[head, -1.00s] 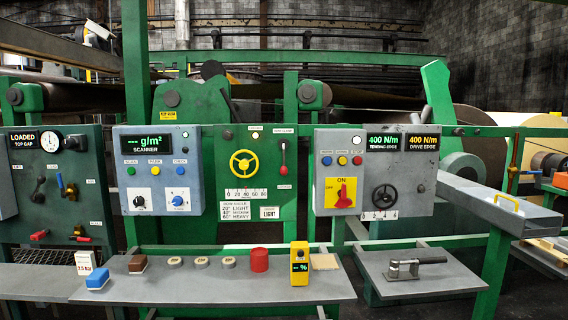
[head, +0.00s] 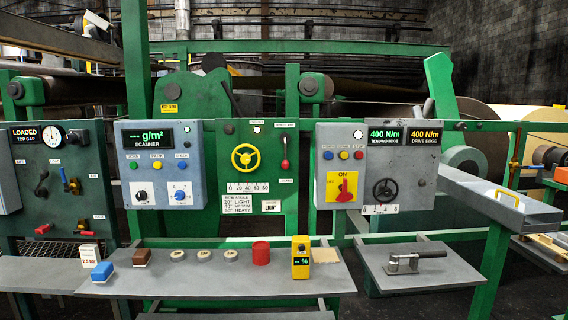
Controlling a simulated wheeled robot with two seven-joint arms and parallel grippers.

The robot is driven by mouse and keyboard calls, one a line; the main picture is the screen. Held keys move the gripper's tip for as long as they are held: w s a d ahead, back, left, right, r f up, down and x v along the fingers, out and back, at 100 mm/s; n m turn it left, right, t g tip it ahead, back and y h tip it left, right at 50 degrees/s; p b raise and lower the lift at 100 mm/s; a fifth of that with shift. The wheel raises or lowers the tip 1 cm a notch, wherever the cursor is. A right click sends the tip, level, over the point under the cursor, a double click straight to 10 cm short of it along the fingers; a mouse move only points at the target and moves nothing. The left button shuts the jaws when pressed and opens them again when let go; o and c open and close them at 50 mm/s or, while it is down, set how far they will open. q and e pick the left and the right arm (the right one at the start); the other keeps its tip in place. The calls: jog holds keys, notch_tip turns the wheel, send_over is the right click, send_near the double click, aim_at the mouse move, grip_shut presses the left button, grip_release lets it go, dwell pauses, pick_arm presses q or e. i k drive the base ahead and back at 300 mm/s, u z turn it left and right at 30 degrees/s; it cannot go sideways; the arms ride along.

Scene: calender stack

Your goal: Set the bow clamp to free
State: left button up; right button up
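The bow clamp (head: 285,164) is a small lever with a red grip on the green panel (head: 262,135), to the right of the yellow handwheel (head: 244,157). Its red grip hangs straight down from the pivot. Small labels sit above and below it, too small to read surely. Neither of my grippers is in view.
The blue-grey scanner box (head: 160,163) stands to the left of the panel and the grey tension box (head: 362,205) to the right. A grey shelf (head: 215,287) below carries several small items, including a red cylinder (head: 261,254) and a yellow meter (head: 300,258).

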aim_at(285, 164)
jog(key=u, duration=0.5)
jog(key=i, duration=0.95)
jog(key=u, duration=0.2)
